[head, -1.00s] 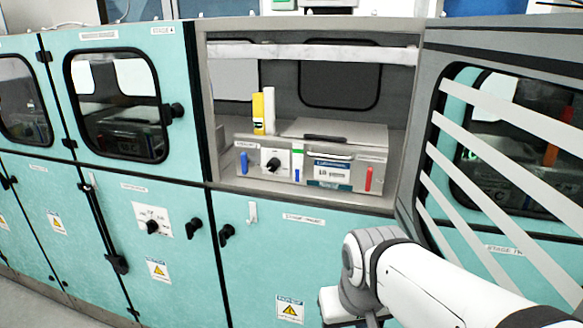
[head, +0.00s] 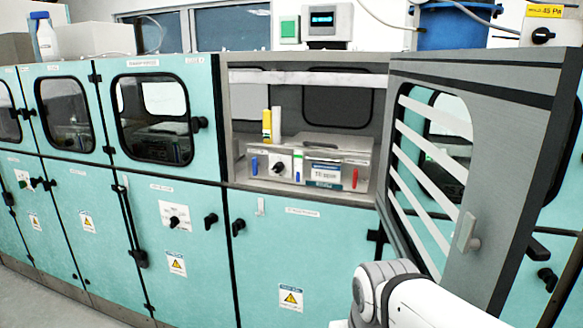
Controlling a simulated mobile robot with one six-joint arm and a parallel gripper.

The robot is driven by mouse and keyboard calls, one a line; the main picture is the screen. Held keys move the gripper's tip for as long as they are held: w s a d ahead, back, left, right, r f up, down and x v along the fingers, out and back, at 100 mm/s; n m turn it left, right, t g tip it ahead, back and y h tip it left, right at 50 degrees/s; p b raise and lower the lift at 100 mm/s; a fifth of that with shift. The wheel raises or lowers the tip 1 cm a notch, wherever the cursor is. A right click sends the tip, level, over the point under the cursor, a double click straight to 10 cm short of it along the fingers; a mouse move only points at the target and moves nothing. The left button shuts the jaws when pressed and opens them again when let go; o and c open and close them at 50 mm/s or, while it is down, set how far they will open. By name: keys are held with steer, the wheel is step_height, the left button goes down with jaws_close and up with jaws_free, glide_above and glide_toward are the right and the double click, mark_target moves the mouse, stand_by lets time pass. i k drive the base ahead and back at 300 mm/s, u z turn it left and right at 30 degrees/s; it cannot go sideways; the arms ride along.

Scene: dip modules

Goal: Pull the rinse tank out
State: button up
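The rinse tank appears to be the grey metal box (head: 340,151) inside the open upper compartment, though its label is too small to read. Its front has a white panel with a black knob (head: 279,168), a labelled plate with a handle, and blue, green and red levers. A yellow cylinder (head: 267,126) and a white cylinder (head: 276,124) stand at its back left. My arm shows at the bottom right, well in front of and below the tank. My gripper is out of the frame.
The compartment's door (head: 470,130) stands swung open on the right, with white slanted stripes across its window. A white strip (head: 308,77) crosses the opening's top. Teal closed cabinets (head: 95,190) run to the left. A wall-side blue drum (head: 452,38) stands on top at right.

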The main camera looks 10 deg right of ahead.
mark_target(297, 160)
steer(key=z, duration=0.15)
steer(key=i, duration=0.9)
steer(key=u, duration=0.1)
